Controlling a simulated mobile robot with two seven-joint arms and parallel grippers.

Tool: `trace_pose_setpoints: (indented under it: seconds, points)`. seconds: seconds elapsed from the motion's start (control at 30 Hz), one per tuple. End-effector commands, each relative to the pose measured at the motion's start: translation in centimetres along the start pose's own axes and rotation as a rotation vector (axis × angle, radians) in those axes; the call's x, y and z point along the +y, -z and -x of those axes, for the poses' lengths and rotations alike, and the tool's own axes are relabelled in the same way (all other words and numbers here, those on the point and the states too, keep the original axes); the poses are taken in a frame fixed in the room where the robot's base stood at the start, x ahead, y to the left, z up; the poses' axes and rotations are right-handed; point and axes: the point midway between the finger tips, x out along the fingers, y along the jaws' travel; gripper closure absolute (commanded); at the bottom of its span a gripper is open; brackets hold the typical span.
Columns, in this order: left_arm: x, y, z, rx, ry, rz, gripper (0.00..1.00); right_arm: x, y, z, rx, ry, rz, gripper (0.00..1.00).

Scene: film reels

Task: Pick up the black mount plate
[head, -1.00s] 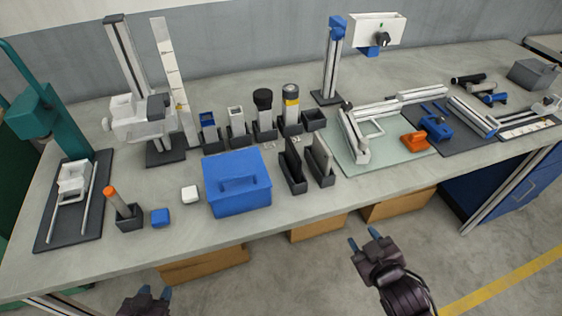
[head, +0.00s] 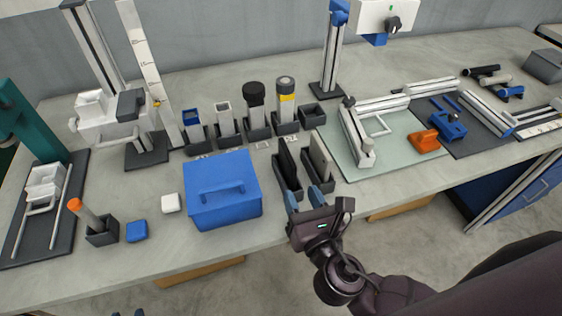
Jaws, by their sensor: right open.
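The black mount plate (head: 288,161) stands upright, leaning slightly, in the left of two dark slotted holders on the bench. A grey plate (head: 321,156) stands in the right holder beside it. My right gripper (head: 305,197) is open and empty, with its two blue fingertips apart in front of the holders, near the bench's front edge. The fingertips overlap the lower part of the holders in the picture; I cannot tell whether they touch. Only the tips of my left gripper (head: 128,312) show at the bottom edge, below the bench front.
A blue box with a handle (head: 222,205) stands just left of the holders. Several dark holders with upright parts (head: 257,118) stand behind. A pale green mat (head: 395,158) with a rail frame and an orange block (head: 425,142) lies to the right.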

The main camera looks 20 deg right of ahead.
Motion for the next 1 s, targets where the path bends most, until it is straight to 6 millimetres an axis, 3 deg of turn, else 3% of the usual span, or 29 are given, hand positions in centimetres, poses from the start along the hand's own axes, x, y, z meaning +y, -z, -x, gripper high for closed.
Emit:
trace_pose_setpoints:
  seconds: [0.27,0.5,0.83,1.0]
  points:
    - [0.0,-0.1,0.1,-0.003,0.001,0.000,0.57,-0.2,-0.1,-0.7,-0.002,0.011,0.141,0.56]
    - [-0.1,-0.1,0.1,-0.004,0.001,0.000,0.57,-0.2,0.0,-4.0,-0.002,0.010,0.139,0.56]
    - [-0.1,-0.1,0.1,-0.004,0.001,0.000,0.57,-0.5,0.0,-6.3,-0.001,0.011,0.138,0.56]
    - [0.0,-0.2,0.0,-0.004,0.001,0.000,0.57,-1.0,0.1,-8.6,0.000,0.011,0.138,0.56]
